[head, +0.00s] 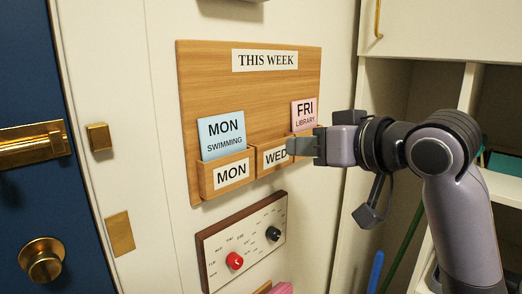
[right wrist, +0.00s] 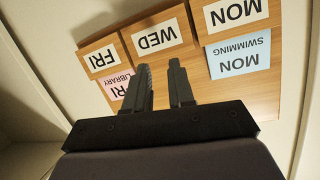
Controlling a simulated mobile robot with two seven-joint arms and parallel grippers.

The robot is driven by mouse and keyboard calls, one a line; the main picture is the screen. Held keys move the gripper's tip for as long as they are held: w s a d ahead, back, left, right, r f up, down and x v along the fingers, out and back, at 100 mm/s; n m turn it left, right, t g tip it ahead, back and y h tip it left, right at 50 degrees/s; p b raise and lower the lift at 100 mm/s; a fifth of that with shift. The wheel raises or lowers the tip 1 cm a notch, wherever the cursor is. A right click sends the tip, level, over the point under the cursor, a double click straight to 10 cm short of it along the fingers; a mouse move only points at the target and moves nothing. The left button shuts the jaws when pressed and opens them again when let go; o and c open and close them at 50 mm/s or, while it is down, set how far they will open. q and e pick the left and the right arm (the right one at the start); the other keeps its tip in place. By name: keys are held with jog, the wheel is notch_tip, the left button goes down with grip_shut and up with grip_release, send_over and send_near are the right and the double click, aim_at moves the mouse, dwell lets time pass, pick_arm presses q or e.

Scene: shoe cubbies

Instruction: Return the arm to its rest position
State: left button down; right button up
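My right gripper (head: 304,146) is in front of the wooden "THIS WEEK" board (head: 210,80), near the WED pocket. In the right wrist view its two fingers (right wrist: 160,66) stand apart with nothing between them. The blue MON SWIMMING card (head: 221,134) stands in the MON pocket (head: 228,174). The pink FRI LIBRARY card (head: 304,114) stands at the right, in the FRI pocket, which my gripper mostly hides in the head view. The FRI pocket (right wrist: 99,58) shows upside down in the right wrist view. The WED pocket (head: 268,160) shows no card. My left gripper is out of view.
A panel with a red knob (head: 235,261) and a black knob (head: 273,233) is below the board. A blue door (head: 25,85) with brass hardware is at the left. Open cubbies (head: 400,82) are at the right, close to my arm. A green pole (head: 403,245) leans there.

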jog(key=s+d+f+m+g+h, duration=0.1)
jog(key=s+d+f, duration=0.1)
jog(key=f, duration=0.7)
jog(key=s+d+f+m+g+h, duration=0.1)
jog(key=s+d+f+h, duration=0.15)
jog(key=f, duration=0.55)
jog(key=s+d+f+m+g+h, duration=0.1)
jog(key=s+d+f, duration=0.1)
jog(key=f, duration=0.7)
jog(key=s+d+f+g+h, duration=0.25)
jog(key=s+d+f, duration=0.25)
jog(key=s+f, duration=0.5)
jog(key=s+d+f+g+h, duration=0.1)
jog(key=s+d+f+g, duration=0.25)
jog(key=s+f, duration=0.65)
jog(key=w+a+f+t+y, duration=0.1)
jog(key=w+a+f+t, duration=0.1)
jog(key=f+t, duration=0.3)
jog(key=shift+w+f+t+y, duration=0.35)
jog(key=shift+w+t, duration=0.5)
jog(key=shift+t, duration=0.35)
